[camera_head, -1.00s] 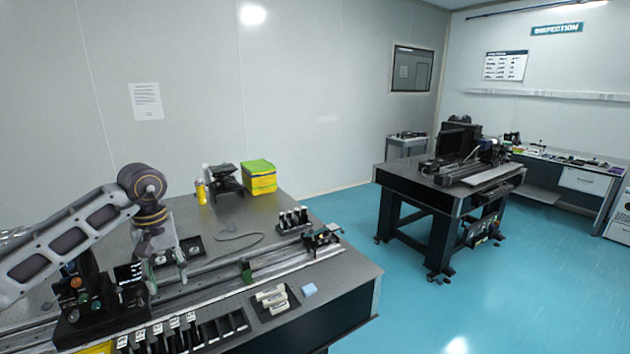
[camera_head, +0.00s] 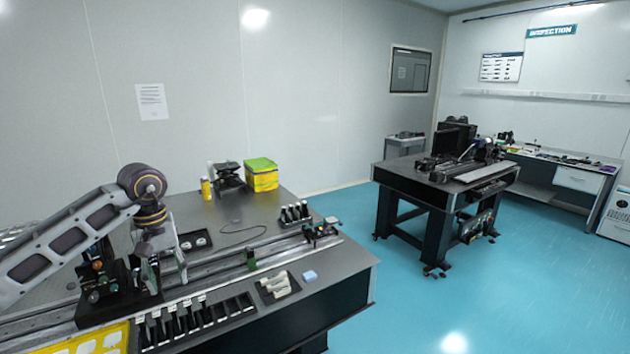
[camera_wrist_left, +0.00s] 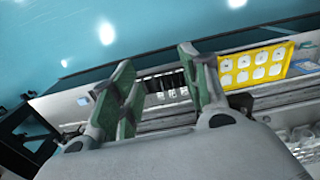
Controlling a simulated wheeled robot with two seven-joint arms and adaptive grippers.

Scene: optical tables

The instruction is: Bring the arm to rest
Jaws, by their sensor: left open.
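My left arm comes in from the left over the near optical table (camera_head: 210,218). My left gripper (camera_head: 168,280) hangs pointing down beside a black optical device (camera_head: 118,290) on the rail, and I cannot tell whether they touch. In the left wrist view, my left gripper (camera_wrist_left: 160,85) is open, with its greenish fingers apart and nothing between them. My right gripper does not show.
A yellow tray (camera_head: 95,343) and a row of black slots (camera_head: 195,320) line the table's front edge. A green-yellow box (camera_head: 262,174) and a yellow bottle (camera_head: 206,188) stand at the back. A second table (camera_head: 445,185) stands right, with clear blue floor between.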

